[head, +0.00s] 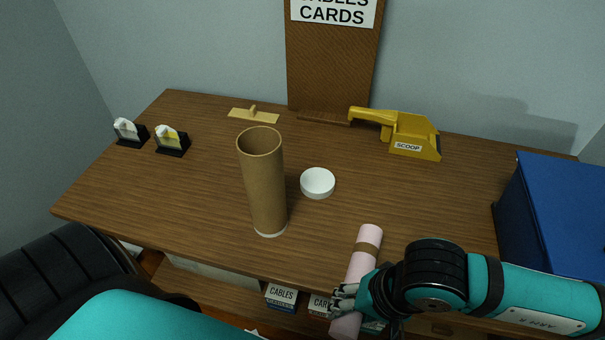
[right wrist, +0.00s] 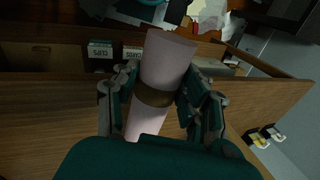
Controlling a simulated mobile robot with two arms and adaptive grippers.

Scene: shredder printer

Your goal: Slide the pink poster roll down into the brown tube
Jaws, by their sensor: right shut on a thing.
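The brown tube (head: 263,185) stands upright on the table in the head view, its open mouth facing up and a pale rim at its foot. The pink poster roll (head: 364,262) has a brown band around it. My right gripper (head: 350,296) is shut on the roll, at the table's front edge, to the right of the tube and apart from it. In the right wrist view the roll (right wrist: 168,60) lies between the two fingers (right wrist: 160,98), with the band near them. My left gripper is not in view.
A white round cap (head: 318,184) lies right of the tube. A yellow scoop (head: 412,135), a brown board (head: 330,60) and a flat tan piece (head: 254,115) are at the back. Two small black holders (head: 172,147) stand at left, a blue box (head: 560,210) at right.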

